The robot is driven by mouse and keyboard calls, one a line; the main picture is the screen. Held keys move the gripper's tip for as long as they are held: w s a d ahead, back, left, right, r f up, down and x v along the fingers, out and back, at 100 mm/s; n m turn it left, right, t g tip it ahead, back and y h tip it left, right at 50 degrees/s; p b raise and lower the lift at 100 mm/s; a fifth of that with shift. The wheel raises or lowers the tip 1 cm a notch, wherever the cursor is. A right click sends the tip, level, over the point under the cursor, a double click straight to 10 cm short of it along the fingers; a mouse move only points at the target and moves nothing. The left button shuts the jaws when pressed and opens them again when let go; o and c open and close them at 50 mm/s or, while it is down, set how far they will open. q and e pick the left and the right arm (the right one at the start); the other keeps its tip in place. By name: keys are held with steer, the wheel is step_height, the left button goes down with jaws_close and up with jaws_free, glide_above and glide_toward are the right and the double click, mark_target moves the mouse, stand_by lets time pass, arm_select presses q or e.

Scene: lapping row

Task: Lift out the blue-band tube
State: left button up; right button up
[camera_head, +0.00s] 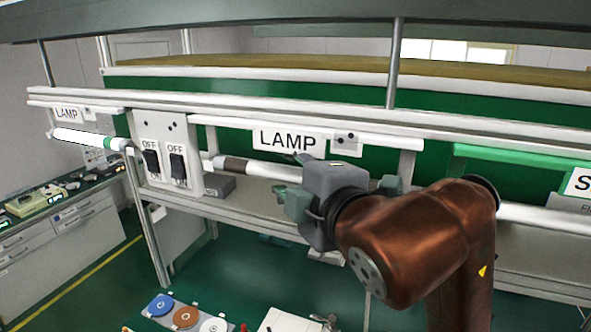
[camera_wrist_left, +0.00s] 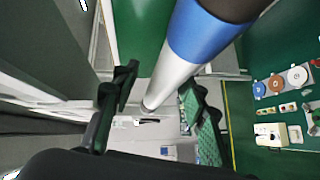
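The blue-band tube (camera_wrist_left: 198,35) shows large in the left wrist view, white with a blue band and a dark section beyond it. It runs between the spread fingers of my left gripper (camera_wrist_left: 160,110), with a visible gap on the left side. In the head view my left gripper (camera_head: 300,195) is at the white tube (camera_head: 265,170) under the middle LAMP sign. That tube has a dark brown section near its left end; no blue band shows there, and the gripper and arm hide its right part. My right gripper is not in view.
A lit tube (camera_head: 85,138) with a green band sits at the far left. Switch boxes (camera_head: 163,150) marked OFF stand between the lamps. Another white tube (camera_head: 545,217) is at right. A shelf runs below, and coloured discs (camera_head: 185,317) lie on a lower surface.

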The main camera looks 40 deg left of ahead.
arm_select(q)
steer(key=shift+s+d, duration=0.1)
steer(key=shift+c, duration=0.8)
jaws_close()
steer(key=shift+r, duration=0.25)
